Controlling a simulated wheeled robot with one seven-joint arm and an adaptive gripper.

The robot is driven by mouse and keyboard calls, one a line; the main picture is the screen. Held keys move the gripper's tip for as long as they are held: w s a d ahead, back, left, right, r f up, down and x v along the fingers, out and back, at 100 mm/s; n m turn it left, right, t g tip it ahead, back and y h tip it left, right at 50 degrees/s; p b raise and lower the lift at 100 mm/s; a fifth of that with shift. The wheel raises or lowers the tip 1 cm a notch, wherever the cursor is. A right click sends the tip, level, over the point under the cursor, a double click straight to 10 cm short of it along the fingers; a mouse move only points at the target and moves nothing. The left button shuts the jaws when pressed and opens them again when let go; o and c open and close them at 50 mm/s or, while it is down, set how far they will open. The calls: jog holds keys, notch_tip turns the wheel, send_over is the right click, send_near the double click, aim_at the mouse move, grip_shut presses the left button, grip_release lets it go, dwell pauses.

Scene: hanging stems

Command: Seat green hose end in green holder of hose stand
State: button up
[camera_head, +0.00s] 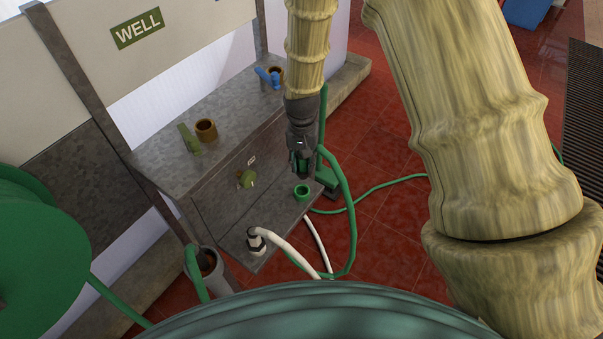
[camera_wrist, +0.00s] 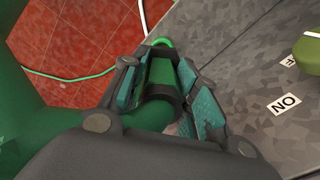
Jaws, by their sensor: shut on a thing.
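My gripper (camera_head: 302,166) is shut on the dark green hose end (camera_wrist: 158,78), which fills the space between its two fingers in the wrist view. The hose loops off to the right of my gripper and down to the floor. The green holder (camera_head: 303,192) is a bright green ring on the lower ledge of the grey hose stand (camera_head: 225,208). In the head view my gripper is just above the holder. In the wrist view only an arc of the holder (camera_wrist: 162,42) shows beyond the hose end's tip. I cannot tell whether they touch.
A white hose (camera_head: 285,246) rises from a fitting on the ledge's front. A green knob (camera_head: 248,179) sits on the stand's face, left of my gripper. Brown fittings with green (camera_head: 188,139) and blue (camera_head: 266,77) levers stand on the upper shelf. Red floor lies right.

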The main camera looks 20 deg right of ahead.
aim_at(302, 164)
jog(key=shift+w+d+f+m+b, duration=0.1)
jog(key=shift+w+f+m+b, duration=0.15)
jog(key=shift+f, duration=0.35)
jog(key=shift+w+f+m+b, duration=0.15)
jog(key=shift+w+f+b, duration=0.2)
jog(key=shift+f, duration=0.2)
jog(key=shift+w+f+m+b, duration=0.15)
jog(key=shift+f+m+b, duration=0.1)
jog(key=shift+m+b, duration=0.4)
jog(key=shift+w+f+b, duration=0.3)
jog(key=shift+b, duration=0.1)
jog(key=shift+s+f, duration=0.1)
notch_tip(302, 164, down, 4)
jog(key=b, duration=0.4)
jog(key=shift+f, duration=0.1)
jog(key=shift+f, duration=0.35)
